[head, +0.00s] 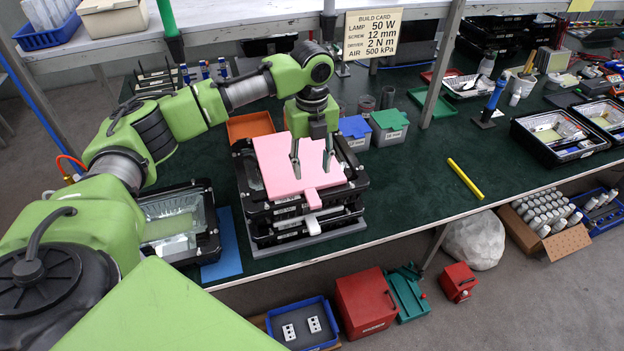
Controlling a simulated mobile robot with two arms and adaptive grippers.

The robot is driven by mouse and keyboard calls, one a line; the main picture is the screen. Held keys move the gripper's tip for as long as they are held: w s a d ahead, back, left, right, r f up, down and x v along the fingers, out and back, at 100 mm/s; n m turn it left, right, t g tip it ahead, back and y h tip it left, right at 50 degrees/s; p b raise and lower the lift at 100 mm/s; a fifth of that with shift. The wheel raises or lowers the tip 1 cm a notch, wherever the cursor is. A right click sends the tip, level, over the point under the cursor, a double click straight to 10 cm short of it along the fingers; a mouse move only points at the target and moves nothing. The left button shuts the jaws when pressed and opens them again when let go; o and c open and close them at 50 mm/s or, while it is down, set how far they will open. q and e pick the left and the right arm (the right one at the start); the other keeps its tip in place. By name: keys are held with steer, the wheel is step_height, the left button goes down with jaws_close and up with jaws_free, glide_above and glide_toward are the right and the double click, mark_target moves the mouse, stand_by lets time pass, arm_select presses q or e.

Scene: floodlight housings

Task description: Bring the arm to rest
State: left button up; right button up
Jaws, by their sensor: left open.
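My left arm (165,130) is green with grey and black joints. It comes in from the left and bends over the workbench. My left gripper (312,172) points down and is open, with nothing seen between its fingers. It is over a pink sheet (275,165) on top of a stack of black floodlight housings (262,222). I cannot tell whether the fingertips touch the sheet. My right gripper is not in view.
A floodlight housing (160,222) lies left of the stack. Blue and green lidded bins (388,122) stand close behind it. A yellow bar (465,179) lies on the green bench top (420,210), which has free room around the bar. A shelf post (443,65) stands behind, with a build card (372,36).

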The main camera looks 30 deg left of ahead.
arm_select(q)
steer(key=s+d+f+n+t+h, duration=0.1)
steer(key=s+d+f+n+h, duration=0.1)
steer(key=s+d+f+n, duration=0.6)
steer(key=s+d+f+n+t+h, duration=0.15)
steer(key=s+d+f+n, duration=0.25)
steer(key=s+d+f, duration=0.65)
steer(key=s+a+r+n+t+y, duration=0.1)
steer(key=s+a+r+n+y, duration=0.2)
steer(key=s+a+n, duration=0.65)
step_height(320, 180, down, 31)
steer(key=s+d+n+g+b, duration=0.1)
steer(key=s+d+n+b, duration=0.15)
steer(key=b, duration=0.25)
steer(key=s+a+f+b, duration=0.1)
steer(key=s+f+b, duration=0.1)
steer(key=s+f, duration=0.6)
steer(key=s+a+f+g+b, duration=0.1)
steer(key=s+a+f+b, duration=0.1)
steer(key=s+f, duration=0.7)
step_height(320, 180, down, 5)
steer(key=shift+a+r+b, duration=0.1)
steer(key=shift+a+b, duration=0.05)
steer(key=shift+b, duration=0.5)
